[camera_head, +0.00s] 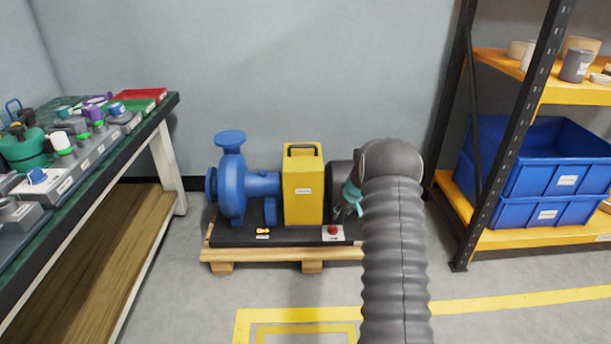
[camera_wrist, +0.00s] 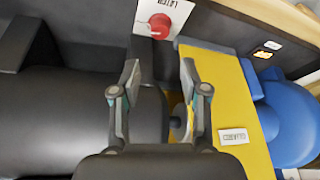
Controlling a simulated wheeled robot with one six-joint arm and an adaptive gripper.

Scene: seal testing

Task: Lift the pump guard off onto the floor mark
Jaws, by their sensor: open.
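The yellow pump guard (camera_head: 303,193) stands upright between the blue pump (camera_head: 233,185) and the dark motor (camera_head: 341,184). It has a dark handle (camera_head: 302,148) on top and a white label. In the wrist view the guard (camera_wrist: 228,98) is right of centre. My gripper (camera_head: 352,196) is to the right of the guard in the head view, over the motor side. Its fingers (camera_wrist: 160,78) are apart, with nothing clearly held; the right finger overlaps the guard's edge. Contact cannot be told. The yellow-outlined floor mark (camera_head: 290,313) lies in front, partly hidden by my arm.
A red knob on a plate marked "LATCH" (camera_wrist: 159,24) sits on the base beside the guard. The pump base rests on a wooden pallet (camera_head: 240,255). A cluttered workbench (camera_head: 160,115) is left; a shelf rack with blue bins (camera_head: 541,178) is right. Floor in front is clear.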

